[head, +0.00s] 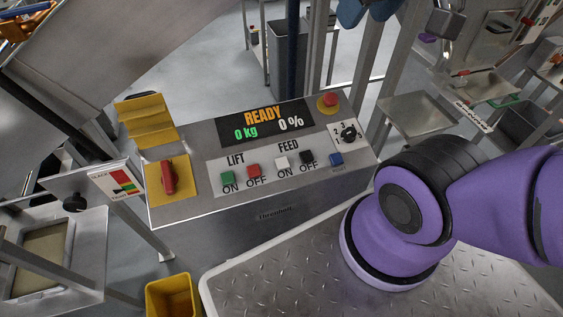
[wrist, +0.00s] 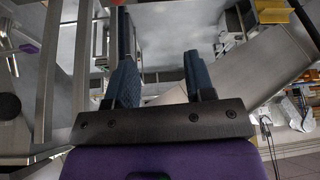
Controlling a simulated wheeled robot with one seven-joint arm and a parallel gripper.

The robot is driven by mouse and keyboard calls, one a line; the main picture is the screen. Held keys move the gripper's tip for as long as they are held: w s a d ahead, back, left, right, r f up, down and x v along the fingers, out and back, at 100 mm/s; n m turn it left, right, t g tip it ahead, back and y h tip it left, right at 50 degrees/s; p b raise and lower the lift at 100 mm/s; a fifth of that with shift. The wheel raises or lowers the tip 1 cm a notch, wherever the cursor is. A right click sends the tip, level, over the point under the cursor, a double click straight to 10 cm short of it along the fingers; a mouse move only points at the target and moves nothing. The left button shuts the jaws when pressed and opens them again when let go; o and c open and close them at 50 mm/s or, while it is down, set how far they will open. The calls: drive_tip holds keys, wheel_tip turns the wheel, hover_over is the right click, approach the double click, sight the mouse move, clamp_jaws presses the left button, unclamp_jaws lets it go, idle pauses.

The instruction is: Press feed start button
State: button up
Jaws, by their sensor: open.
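A grey metal control panel (head: 190,199) stands in the middle of the head view, its face tilted up. Under the FEED label, the white ON button (head: 281,164) sits between the red LIFT OFF button (head: 254,171) and the black FEED OFF button (head: 307,158). The white button is uncovered. My gripper (wrist: 157,35) shows in the wrist view with its two dark blue fingers wide apart and nothing between them. It is apart from the panel. I cannot make out the white button in the wrist view.
The display (head: 264,122) reads READY, 0 kg, 0 %. My purple arm is at right. A yellow bin (head: 172,298) stands below.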

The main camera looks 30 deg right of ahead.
clamp_jaws()
idle(1.8)
